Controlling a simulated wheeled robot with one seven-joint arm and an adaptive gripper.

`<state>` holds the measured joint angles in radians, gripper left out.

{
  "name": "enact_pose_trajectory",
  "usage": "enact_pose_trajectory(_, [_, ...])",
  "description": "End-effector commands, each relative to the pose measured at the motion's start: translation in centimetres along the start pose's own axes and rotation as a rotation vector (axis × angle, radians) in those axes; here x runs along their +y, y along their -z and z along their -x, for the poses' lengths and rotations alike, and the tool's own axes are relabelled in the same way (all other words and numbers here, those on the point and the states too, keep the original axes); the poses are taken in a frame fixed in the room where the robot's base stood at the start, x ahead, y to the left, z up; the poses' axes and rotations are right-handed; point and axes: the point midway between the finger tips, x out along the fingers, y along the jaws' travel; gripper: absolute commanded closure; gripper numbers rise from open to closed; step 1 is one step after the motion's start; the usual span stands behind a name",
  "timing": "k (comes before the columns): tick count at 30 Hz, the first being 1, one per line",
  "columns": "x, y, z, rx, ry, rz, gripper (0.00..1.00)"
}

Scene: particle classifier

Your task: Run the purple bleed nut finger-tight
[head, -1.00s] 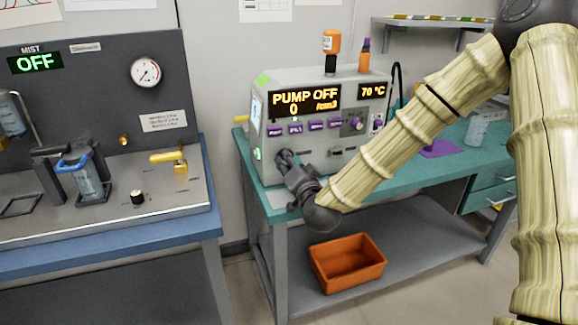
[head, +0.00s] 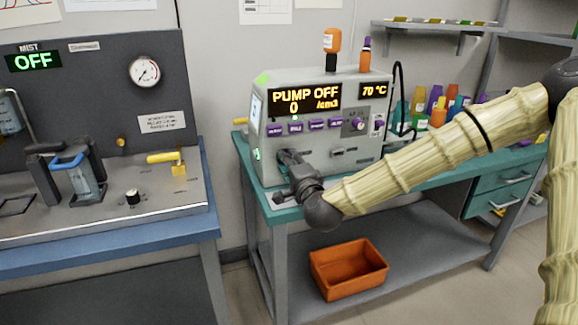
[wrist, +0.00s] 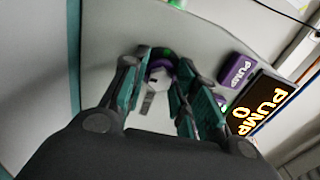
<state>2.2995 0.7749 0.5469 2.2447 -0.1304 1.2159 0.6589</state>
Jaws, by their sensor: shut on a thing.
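The purple bleed nut (wrist: 158,66) shows in the wrist view between my fingertips, low on the grey front panel, with a green part at its edge. My gripper (wrist: 162,72) is shut on it. In the head view my gripper (head: 284,157) reaches the lower left of the front of the grey counter machine (head: 330,77), whose displays read PUMP OFF, 0 /cm3 and 70 °C. There the fingers hide the nut. How far the nut is threaded on cannot be told.
Purple labelled buttons (head: 296,128) sit just above my gripper. The machine stands on a teal-topped bench (head: 405,178) with several coloured bottles (head: 437,100) at its right. An orange bin (head: 347,268) lies on the lower shelf. A blue-topped test bench (head: 110,250) is at the left.

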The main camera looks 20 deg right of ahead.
Motion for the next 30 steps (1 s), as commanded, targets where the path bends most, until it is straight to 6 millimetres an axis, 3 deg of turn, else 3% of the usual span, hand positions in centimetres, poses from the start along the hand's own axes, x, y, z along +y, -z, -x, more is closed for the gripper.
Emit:
enact_pose_trajectory(18, [0.46, 0.02, 0.16, 0.001, -0.008, -0.045, 0.95])
enact_pose_trajectory(19, [0.46, 0.02, 0.16, 0.001, -0.008, -0.045, 0.70])
enact_pose_trajectory(22, [0.43, -0.01, 0.14, 0.000, -0.008, -0.045, 0.51])
enact_pose_trajectory(30, [0.22, -0.10, 0.03, -0.001, -0.004, -0.044, 0.48])
